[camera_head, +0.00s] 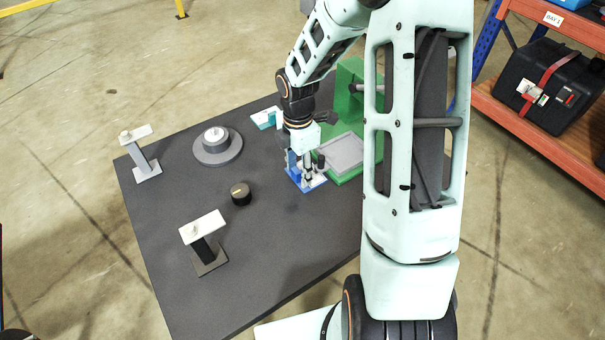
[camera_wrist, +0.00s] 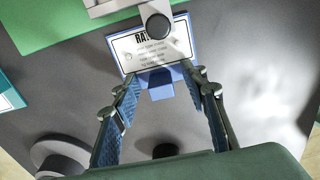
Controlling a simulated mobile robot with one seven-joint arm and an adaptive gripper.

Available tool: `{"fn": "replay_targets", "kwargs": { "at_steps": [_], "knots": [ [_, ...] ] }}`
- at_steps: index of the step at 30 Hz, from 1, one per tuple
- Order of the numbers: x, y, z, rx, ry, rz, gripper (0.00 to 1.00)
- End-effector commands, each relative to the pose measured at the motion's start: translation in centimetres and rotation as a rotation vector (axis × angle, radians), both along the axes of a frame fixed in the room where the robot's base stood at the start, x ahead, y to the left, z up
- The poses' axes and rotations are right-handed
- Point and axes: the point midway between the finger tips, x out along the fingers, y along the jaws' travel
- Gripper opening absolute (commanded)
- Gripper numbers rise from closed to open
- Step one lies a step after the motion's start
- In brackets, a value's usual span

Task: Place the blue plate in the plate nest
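The blue plate (camera_head: 314,184) lies on the dark table, under my gripper in the head view. In the wrist view the plate (camera_wrist: 188,40) shows a white label with dark print and a blue tab (camera_wrist: 160,86) on its near edge. My gripper (camera_wrist: 165,100) is open, its two blue-padded fingers apart on either side of the tab; I cannot tell whether they touch it. The plate nest is not clearly marked; a grey recessed tray (camera_head: 343,153) in a green fixture (camera_head: 350,176) lies just right of the plate and may be it.
A round grey base (camera_head: 217,150), a black knob (camera_head: 240,193) and two white-topped stands (camera_head: 148,168) (camera_head: 208,258) stand on the table (camera_head: 270,250). A teal-and-white piece (camera_head: 266,118) lies behind. The front middle of the table is clear. My arm hides part of the right side.

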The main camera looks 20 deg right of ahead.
Motion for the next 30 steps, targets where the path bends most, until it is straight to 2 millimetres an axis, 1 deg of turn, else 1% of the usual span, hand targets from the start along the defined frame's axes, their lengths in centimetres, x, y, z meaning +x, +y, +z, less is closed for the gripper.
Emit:
{"fn": "replay_targets", "kwargs": {
  "at_steps": [1,10,22,30],
  "knots": [
    [0.0,-0.01,0.01,0.0,0.0,0.0,0.34],
    [0.01,-0.01,0.04,0.0,0.0,0.0,0.01],
    [0.05,0.05,0.11,0.0,-0.001,0.0,0.0],
    [0.17,0.73,0.46,0.0,-0.001,-0.001,0.0]
  ]
}}
